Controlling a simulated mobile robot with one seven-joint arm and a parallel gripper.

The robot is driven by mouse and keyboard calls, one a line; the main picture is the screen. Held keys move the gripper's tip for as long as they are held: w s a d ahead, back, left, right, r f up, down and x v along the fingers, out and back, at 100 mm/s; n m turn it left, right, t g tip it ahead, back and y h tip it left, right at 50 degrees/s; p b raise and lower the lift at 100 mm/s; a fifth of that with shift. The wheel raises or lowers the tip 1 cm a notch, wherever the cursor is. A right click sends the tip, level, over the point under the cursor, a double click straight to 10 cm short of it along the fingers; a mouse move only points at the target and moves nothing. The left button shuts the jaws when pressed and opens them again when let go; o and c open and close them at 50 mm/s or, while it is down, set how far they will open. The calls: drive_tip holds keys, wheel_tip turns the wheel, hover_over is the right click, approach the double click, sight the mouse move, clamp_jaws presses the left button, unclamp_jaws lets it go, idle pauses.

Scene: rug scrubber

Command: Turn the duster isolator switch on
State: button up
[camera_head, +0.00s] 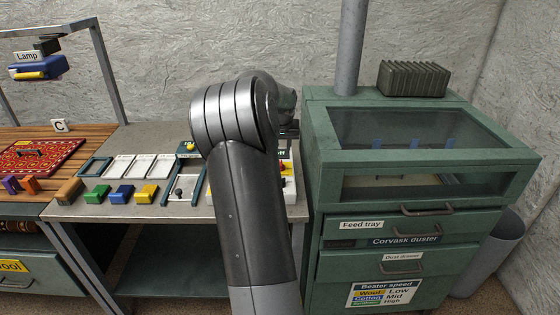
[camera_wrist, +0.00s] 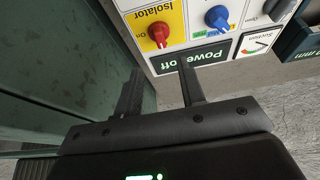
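The isolator switch is a red knob (camera_wrist: 158,33) on a yellow plate marked "Isolator", upside down in the wrist view. An "On" mark is beside the knob; which mark the knob points to is unclear. A dark sign (camera_wrist: 193,58) below it reads "Power off". My gripper (camera_wrist: 160,80) is open and empty, its two fingers apart and pointing toward the panel, short of the red knob and not touching it. In the head view my arm hides most of the panel; the red knob (camera_head: 283,168) just shows at the arm's right edge.
A blue knob (camera_wrist: 217,18) and a suction gauge (camera_wrist: 257,42) are beside the isolator. The green duster cabinet (camera_head: 415,160) stands right of the panel, close to my gripper. Several coloured blocks and trays are on the grey bench (camera_head: 150,210), left of my arm.

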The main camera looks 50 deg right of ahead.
drive_tip(key=x, duration=0.9)
drive_tip(key=shift+w+f, duration=0.1)
drive_tip(key=shift+f, duration=0.2)
clamp_jaws()
